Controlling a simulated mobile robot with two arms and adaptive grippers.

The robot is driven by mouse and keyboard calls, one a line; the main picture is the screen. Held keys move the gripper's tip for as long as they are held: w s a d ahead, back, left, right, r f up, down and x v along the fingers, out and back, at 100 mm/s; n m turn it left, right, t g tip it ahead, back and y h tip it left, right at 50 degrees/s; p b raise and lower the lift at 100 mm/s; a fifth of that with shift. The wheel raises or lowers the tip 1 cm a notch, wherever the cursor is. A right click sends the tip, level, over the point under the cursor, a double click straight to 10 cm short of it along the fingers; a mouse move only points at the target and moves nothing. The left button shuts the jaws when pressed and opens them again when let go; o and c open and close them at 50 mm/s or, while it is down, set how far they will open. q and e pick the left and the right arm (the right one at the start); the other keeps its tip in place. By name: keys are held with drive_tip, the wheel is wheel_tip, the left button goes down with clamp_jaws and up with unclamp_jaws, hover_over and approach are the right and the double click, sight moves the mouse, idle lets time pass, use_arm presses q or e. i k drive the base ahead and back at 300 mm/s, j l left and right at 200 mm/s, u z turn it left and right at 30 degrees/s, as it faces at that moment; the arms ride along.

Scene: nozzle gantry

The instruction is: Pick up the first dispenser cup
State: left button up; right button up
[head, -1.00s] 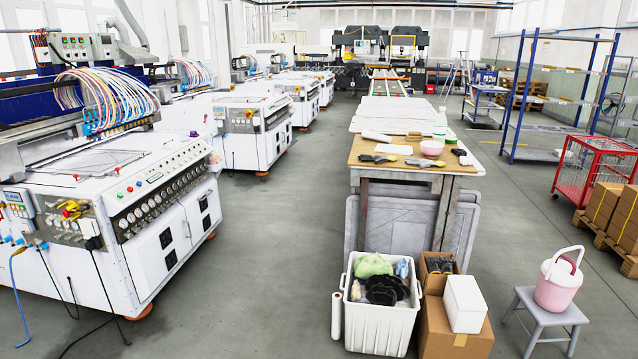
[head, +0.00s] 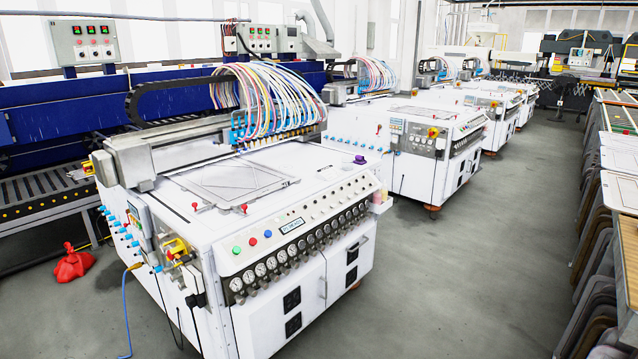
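Neither of my grippers shows in the head view. I cannot make out for sure a dispenser cup. A small purple object (head: 359,159) sits on the back right corner of the nearest white machine (head: 262,345). A small pale pink and yellowish item (head: 380,201) is at that machine's right end, too small to identify. A gantry (head: 180,152) with a row of nozzles and a bundle of coloured hoses (head: 262,95) spans the machine top, over a flat framed plate (head: 228,182).
More white machines (head: 425,150) stand in a row behind. A blue conveyor unit (head: 50,145) is at the left, with a red bag (head: 73,263) on the floor. The grey aisle (head: 470,270) is clear. Stacked panels (head: 598,240) edge the right.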

sight(346, 161)
drive_tip(key=i+z, duration=0.3)
drive_tip(key=i, duration=0.7)
drive_tip(key=i+j+z, duration=0.1)
drive_tip(key=i+z, duration=0.15)
drive_tip(key=i, duration=0.7)
drive_tip(key=i+l+u, duration=0.3)
drive_tip(key=i+u, duration=0.15)
drive_tip(key=i+l+u, duration=0.65)
drive_tip(key=l+u, duration=0.2)
drive_tip(key=l, duration=0.1)
